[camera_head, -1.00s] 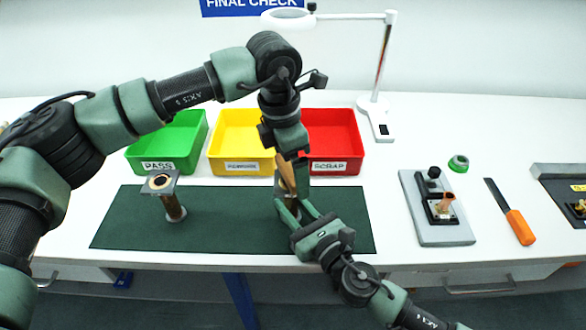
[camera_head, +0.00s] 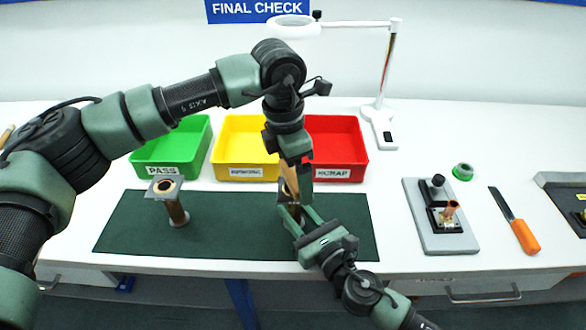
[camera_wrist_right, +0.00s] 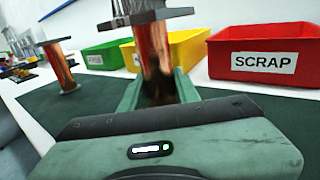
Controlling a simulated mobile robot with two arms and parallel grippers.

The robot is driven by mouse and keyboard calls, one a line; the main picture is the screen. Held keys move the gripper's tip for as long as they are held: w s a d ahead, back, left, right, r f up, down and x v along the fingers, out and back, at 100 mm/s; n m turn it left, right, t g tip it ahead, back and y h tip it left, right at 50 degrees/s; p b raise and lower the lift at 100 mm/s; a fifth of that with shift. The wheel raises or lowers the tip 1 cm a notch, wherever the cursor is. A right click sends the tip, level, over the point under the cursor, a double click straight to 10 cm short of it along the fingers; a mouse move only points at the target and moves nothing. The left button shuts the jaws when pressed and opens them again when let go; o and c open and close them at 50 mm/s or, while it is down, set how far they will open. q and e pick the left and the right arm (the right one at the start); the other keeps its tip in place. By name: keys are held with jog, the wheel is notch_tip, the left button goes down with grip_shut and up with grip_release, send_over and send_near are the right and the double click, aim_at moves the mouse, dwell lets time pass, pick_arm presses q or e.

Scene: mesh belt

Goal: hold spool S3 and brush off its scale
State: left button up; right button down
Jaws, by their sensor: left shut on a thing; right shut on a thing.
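My right gripper (camera_head: 298,216) is shut on a copper spool over the green mat (camera_head: 235,235). In the right wrist view the spool (camera_wrist_right: 152,50) stands upright between the fingers, with a grey flange on top. A dark patch, which looks like scale, shows low on its copper barrel. My left gripper (camera_head: 296,172) is shut on a tan, wooden-looking brush (camera_head: 288,182) just above the spool. Grey bristles seem to show at the flange in the right wrist view; whether they touch the spool I cannot tell. Most of the spool is hidden in the head view.
Another copper spool (camera_head: 177,211) stands on the mat's left part. Green PASS (camera_head: 164,168), yellow (camera_head: 246,172) and red SCRAP (camera_head: 334,173) bins line the back. A magnifier lamp (camera_head: 379,130), a grey fixture (camera_head: 440,240), a green ring (camera_head: 462,171) and an orange-handled tool (camera_head: 525,236) are right.

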pick_arm(q)
jog(key=shift+s+d, duration=0.2)
jog(key=shift+s, duration=0.3)
jog(key=shift+s+d, duration=0.2)
jog(key=shift+s, duration=0.25)
jog(key=shift+w+a, duration=0.35)
jog(key=shift+w, duration=0.55)
jog(key=shift+w+a, duration=0.35)
jog(key=shift+w, duration=0.5)
dwell(2.9)
jog(key=shift+r, duration=3.55)
pick_arm(e)
jog(key=c, duration=1)
grip_release()
jog(key=shift+o, duration=0.2)
jog(key=shift+s, duration=0.1)
